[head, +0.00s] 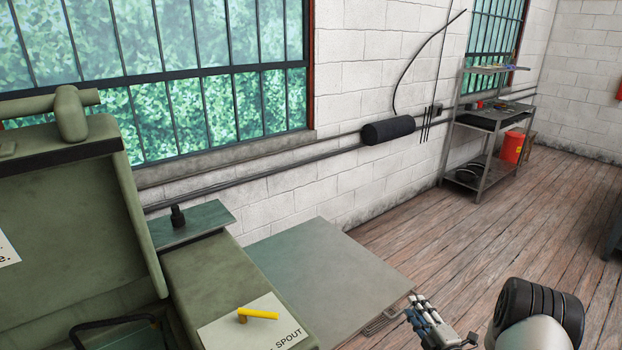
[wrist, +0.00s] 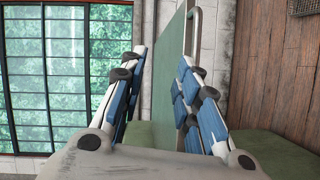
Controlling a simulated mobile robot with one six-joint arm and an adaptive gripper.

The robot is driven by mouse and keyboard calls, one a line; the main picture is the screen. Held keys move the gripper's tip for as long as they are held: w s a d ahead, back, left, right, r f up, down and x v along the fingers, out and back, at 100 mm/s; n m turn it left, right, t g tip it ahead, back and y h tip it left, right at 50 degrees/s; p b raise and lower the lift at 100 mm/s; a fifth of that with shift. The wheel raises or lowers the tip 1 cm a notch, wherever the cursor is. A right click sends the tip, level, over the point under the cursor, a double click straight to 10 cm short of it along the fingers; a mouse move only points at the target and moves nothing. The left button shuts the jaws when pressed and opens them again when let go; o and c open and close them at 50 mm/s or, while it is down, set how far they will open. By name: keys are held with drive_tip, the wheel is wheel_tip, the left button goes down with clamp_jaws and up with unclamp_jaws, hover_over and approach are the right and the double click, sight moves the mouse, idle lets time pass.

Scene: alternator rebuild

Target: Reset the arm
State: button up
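My gripper (head: 437,322) shows at the lower right of the head view, above the wooden floor beside the grey-green table. In the wrist view my gripper (wrist: 160,95) has its two blue-padded fingers spread apart. Nothing is between them. Part of my arm (head: 540,315) shows at the bottom right of the head view.
A green machine (head: 65,225) stands at left, with a yellow handle (head: 258,314) on its top near a "SPOUT" label. A flat grey-green table (head: 325,275) adjoins it. A metal shelf (head: 482,150) with a red bucket (head: 511,147) stands far back. The wooden floor at right is mostly clear.

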wheel_tip(320, 180, up, 14)
drive_tip(key=w+m+g+h, duration=0.3)
drive_tip(key=m, duration=0.1)
drive_tip(key=s+a+r+m+g+h, duration=0.2)
drive_tip(key=s+a+r+m+g, duration=0.15)
drive_tip(key=s+r+m, duration=0.55)
drive_tip(key=s+a+r+m+g, duration=0.1)
drive_tip(key=s+a, duration=0.3)
drive_tip(key=s, duration=0.6)
drive_tip(key=s+a+r+m+g+y, duration=0.1)
drive_tip(key=s+a, duration=0.4)
drive_tip(key=s, duration=0.6)
drive_tip(key=s+a+r+m+g, duration=0.3)
drive_tip(key=s+a, duration=0.2)
drive_tip(key=s, duration=0.6)
drive_tip(key=shift+s+r+m+y, duration=0.15)
drive_tip(key=shift+r+m+y, duration=0.15)
drive_tip(key=shift+r, duration=0.1)
drive_tip(key=shift+a, duration=0.1)
